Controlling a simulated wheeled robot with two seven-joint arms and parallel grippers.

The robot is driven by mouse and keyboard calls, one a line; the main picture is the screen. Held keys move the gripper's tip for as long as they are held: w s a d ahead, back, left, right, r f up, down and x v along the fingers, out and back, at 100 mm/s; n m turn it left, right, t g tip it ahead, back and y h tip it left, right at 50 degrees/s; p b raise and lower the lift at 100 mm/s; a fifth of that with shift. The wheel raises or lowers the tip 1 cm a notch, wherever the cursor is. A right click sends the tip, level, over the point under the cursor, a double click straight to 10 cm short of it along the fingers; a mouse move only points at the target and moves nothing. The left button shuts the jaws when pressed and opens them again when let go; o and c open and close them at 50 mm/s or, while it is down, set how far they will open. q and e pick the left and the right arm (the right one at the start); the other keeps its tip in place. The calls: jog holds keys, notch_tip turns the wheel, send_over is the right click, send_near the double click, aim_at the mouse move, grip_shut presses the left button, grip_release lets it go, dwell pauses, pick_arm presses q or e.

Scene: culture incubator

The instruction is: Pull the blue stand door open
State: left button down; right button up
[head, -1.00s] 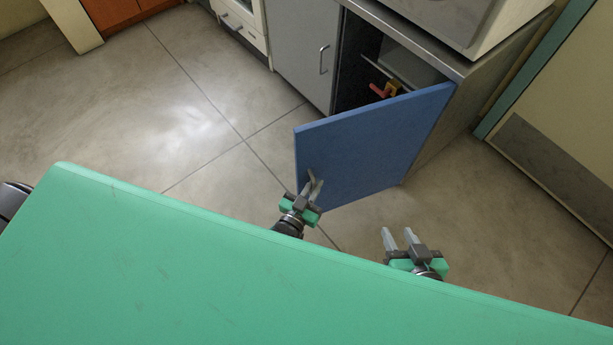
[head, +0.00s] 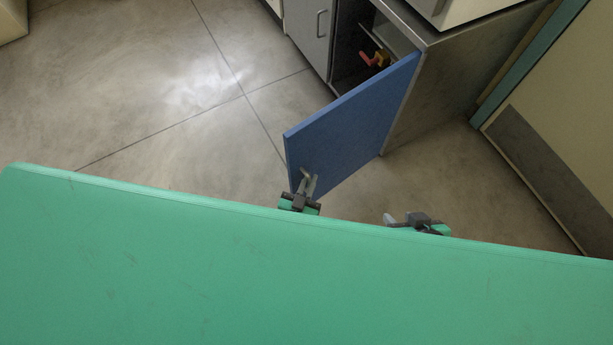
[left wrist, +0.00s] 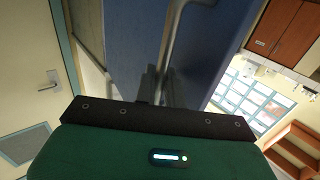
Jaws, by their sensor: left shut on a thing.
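The blue stand door (head: 345,125) stands swung well out from the grey stand (head: 425,85), and the inside of the stand shows behind it. My left gripper (head: 307,186) is at the door's outer edge, shut on the door's metal handle. In the left wrist view the handle (left wrist: 172,40) runs down between the fingers (left wrist: 155,85), in front of the blue door panel (left wrist: 205,50). My right gripper (head: 395,219) is right of the door, apart from it, and partly hidden by the green surface. The gap between its fingers is hard to see.
A green surface (head: 300,275) fills the front of the head view and hides my arms. A grey closed door (head: 311,30) is left of the opening. Bare floor (head: 180,110) lies left of the blue door.

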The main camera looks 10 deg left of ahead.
pick_arm(q)
jog(key=shift+s+d+r, duration=0.1)
jog(key=shift+s+d, duration=0.05)
jog(key=shift+d, duration=0.15)
pick_arm(e)
jog(key=shift+d, duration=0.35)
pick_arm(q)
jog(key=c, duration=1.6)
grip_release()
jog(key=shift+c, duration=0.2)
jog(key=shift+s, duration=0.1)
